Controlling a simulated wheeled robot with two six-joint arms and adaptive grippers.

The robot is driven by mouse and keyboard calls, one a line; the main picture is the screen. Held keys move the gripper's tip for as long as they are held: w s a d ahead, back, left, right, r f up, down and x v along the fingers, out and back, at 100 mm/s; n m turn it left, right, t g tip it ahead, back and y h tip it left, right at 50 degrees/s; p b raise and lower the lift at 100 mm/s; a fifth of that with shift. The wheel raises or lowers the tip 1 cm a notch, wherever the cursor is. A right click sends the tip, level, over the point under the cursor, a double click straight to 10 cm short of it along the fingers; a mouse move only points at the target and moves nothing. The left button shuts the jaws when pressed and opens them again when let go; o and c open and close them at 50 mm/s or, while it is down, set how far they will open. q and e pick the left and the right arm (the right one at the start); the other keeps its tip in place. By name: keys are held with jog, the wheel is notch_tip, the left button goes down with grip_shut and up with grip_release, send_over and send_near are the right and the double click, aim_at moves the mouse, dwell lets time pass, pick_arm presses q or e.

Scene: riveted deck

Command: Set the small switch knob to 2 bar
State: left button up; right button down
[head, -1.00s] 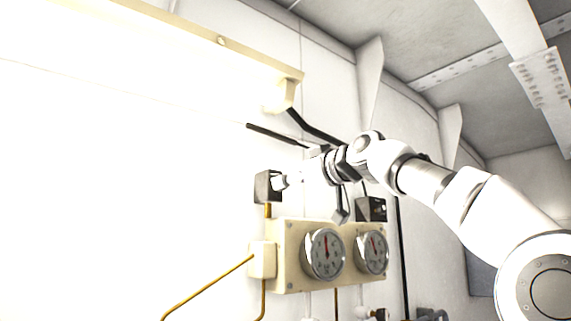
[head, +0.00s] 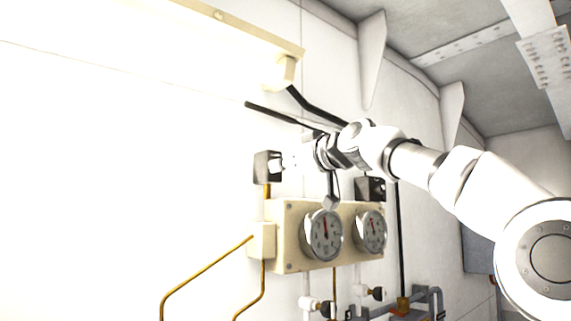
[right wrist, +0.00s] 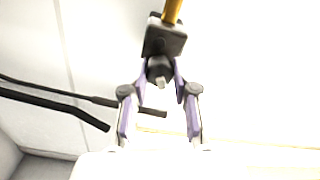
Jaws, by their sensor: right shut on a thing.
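A dark square switch box (head: 262,168) sits on the white wall above the left gauge, at the top of a brass pipe. Its small switch knob (right wrist: 159,66) is dark with a pale tip and faces the right wrist camera. My right gripper (right wrist: 161,70) is shut on this knob, with one finger on each side. In the head view my right gripper (head: 286,162) reaches the box from the right, its fingers washed out by glare. No scale marks can be read around the knob, so its setting cannot be told. My left gripper is not in view.
Two round gauges (head: 322,235) (head: 371,233) sit on a cream panel (head: 291,262) below. A second dark box (head: 377,189) is partly behind my arm. A black bar (head: 272,112) runs above the gripper. Valves and pipes (head: 403,304) are at lower right.

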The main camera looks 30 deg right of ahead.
jog(key=shift+m, duration=0.4)
jog(key=m, duration=1)
jog(key=shift+d+f+m, duration=0.1)
jog(key=shift+m, duration=0.2)
jog(key=c, duration=0.9)
grip_release()
jog(key=shift+w, duration=0.35)
jog(key=shift+s, duration=0.25)
